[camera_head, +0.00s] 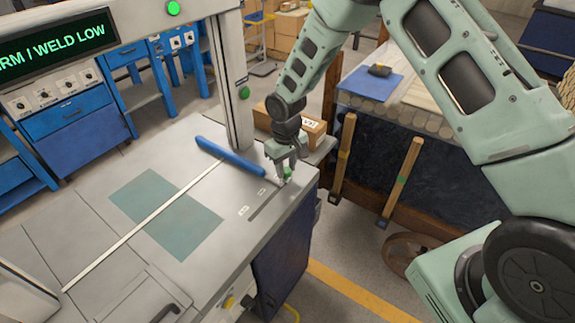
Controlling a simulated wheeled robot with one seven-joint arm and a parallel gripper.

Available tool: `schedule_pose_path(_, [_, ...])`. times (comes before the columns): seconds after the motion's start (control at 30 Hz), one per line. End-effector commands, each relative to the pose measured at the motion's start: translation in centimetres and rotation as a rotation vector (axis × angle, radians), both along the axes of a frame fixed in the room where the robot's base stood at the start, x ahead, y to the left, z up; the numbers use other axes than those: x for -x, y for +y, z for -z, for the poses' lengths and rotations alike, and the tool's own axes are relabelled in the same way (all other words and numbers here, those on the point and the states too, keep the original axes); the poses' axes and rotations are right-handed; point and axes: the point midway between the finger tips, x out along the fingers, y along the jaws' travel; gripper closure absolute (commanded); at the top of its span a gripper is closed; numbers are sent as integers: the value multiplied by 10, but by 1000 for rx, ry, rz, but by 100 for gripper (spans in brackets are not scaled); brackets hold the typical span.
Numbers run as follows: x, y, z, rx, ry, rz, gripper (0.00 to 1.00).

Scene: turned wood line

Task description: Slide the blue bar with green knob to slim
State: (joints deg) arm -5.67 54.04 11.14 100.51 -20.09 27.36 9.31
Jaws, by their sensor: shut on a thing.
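The blue bar (229,157) lies across the far right part of the grey machine table, with a white strip running from near it towards the lower left. The green knob (287,172) is at the table's right edge, by the far end of a dark slot (266,205). My gripper (287,170) points down and is shut on the green knob, its fingers hiding part of it. Two small pale labels (243,211) lie beside the slot, too small to read. The link between knob and bar is partly hidden by my gripper.
An upright frame post (232,85) stands behind the bar. A cardboard box (310,128) sits behind my gripper. A teal panel (166,212) is set in the clear table top. Wooden posts (400,180) lean against a dark bench at right.

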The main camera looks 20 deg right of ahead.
Motion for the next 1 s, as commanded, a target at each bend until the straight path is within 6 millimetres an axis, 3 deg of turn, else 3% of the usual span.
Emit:
schedule_pose_path(0.6, [79, 110, 1, -2, 0, -5, 100])
schedule_pose_path(1.0, [93, 128, 0, -2, 2, -1, 100])
